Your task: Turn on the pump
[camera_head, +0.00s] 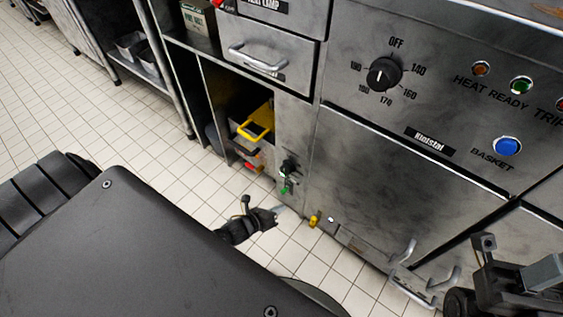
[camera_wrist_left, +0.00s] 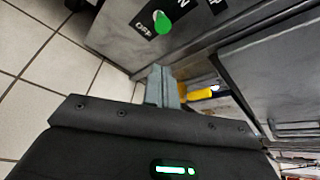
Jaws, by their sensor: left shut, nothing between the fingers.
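A small dark switch plate with a green-tipped lever (camera_head: 285,188) is low on the narrow steel panel left of the fryer door. In the left wrist view the green tip (camera_wrist_left: 162,21) stands over a black label whose readable part looks like "OFF". My left gripper (camera_head: 279,210) is shut and empty, just below the switch and apart from it. Its closed grey fingers (camera_wrist_left: 162,85) point toward the panel in the left wrist view. My right gripper (camera_head: 545,272) is partly in view at the lower right; its finger gap is not clear.
A yellow valve handle (camera_head: 315,219) is close to the right of my left fingers. The dial (camera_head: 383,74), blue basket button (camera_head: 507,146) and door handles (camera_head: 404,252) are on the fryer. An open shelf with a yellow-handled item (camera_head: 257,124) is on the left. Tiled floor is clear.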

